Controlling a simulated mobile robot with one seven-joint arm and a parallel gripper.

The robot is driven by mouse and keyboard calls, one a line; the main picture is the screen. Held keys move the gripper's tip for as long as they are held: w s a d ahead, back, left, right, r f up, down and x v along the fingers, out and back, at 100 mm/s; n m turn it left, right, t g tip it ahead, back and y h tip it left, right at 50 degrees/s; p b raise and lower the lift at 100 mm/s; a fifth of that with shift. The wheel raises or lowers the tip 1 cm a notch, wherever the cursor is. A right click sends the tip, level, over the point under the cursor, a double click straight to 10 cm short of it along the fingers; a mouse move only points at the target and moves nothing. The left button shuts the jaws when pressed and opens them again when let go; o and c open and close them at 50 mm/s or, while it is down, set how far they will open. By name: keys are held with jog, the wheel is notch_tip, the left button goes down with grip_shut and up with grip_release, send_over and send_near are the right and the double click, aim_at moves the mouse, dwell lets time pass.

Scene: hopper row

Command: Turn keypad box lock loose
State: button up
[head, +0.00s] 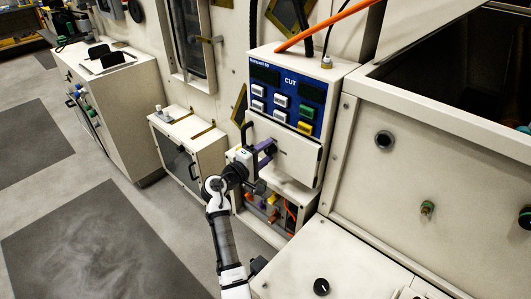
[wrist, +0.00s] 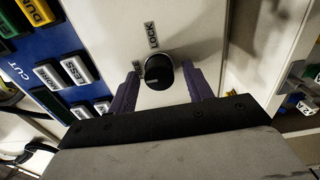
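The keypad box (head: 301,78) has a blue panel marked CUT, with white, green and yellow buttons. On the plain cover below is a round black lock knob (wrist: 159,73). The word LOCK is printed beside it, and a second label is partly hidden behind the knob. My gripper (head: 264,155) is in front of this cover. In the wrist view, the two purple fingers of my gripper (wrist: 163,90) are apart, one on each side of the knob, with a small gap showing on both sides. I cannot tell whether the fingertips reach past the knob's face.
Below the box is an open compartment with coloured parts (head: 272,207). A low cabinet with a dark door (head: 181,160) stands to the left. A large white machine (head: 440,175) is close on the right. Open floor (head: 100,240) lies at the left.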

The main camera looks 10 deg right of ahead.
jog(key=b+v, duration=0.3)
jog(key=v, duration=1)
jog(key=shift+s+a, duration=0.25)
jog(key=shift+a, duration=0.1)
dwell(1.0)
